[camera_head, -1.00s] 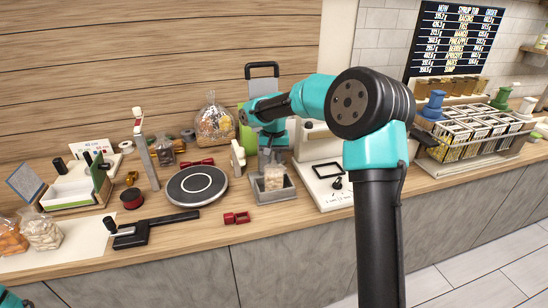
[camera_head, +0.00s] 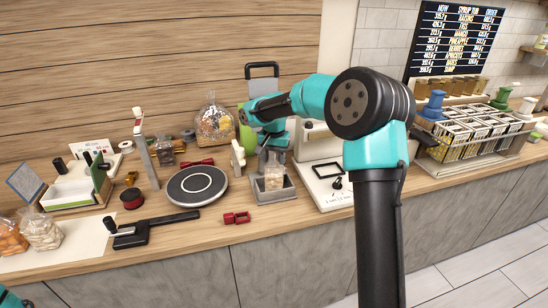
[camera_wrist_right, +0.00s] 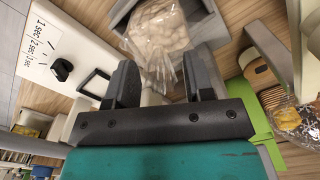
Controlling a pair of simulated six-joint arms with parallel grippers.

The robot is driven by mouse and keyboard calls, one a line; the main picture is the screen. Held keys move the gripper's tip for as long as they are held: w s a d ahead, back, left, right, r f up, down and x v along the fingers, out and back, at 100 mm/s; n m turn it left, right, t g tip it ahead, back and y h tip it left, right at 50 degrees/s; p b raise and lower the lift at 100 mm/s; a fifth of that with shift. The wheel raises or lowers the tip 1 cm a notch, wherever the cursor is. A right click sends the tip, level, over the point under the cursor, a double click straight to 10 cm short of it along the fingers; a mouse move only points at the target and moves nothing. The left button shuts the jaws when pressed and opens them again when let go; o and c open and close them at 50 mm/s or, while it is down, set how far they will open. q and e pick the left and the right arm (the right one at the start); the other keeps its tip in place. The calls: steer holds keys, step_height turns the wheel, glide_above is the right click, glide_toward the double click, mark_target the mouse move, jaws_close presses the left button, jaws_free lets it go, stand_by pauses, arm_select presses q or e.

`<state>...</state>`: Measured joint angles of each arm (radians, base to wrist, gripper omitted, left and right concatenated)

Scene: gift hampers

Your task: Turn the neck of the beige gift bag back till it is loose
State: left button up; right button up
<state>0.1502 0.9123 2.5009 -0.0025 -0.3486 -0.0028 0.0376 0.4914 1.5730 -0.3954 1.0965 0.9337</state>
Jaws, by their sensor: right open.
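The beige gift bag (camera_head: 274,178) is a clear bag with pale beige contents. It stands upright in a small grey open holder (camera_head: 287,192) on the counter. My right gripper (camera_head: 270,152) points down over it. In the right wrist view the two black fingers (camera_wrist_right: 157,84) are apart, with the bag's clear neck between them and the beige contents (camera_wrist_right: 160,32) beyond the fingertips. Whether the neck is still twisted cannot be made out. Only a teal bit of my left arm shows at the bottom left corner; its gripper is out of view.
A round grey turntable (camera_head: 196,186) and a red clip (camera_head: 236,218) are left of the holder. A white panel with a black frame (camera_head: 328,180) stands close on its right. A large clear bag (camera_head: 214,124) and a green object (camera_head: 246,136) are behind.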

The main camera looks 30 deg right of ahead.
mark_target(274, 157)
steer(key=shift+r, duration=0.1)
stand_by(0.3)
steer(key=shift+r, duration=3.4)
steer(key=shift+r, duration=0.1)
step_height(274, 157, up, 17)
steer(key=shift+r, duration=0.15)
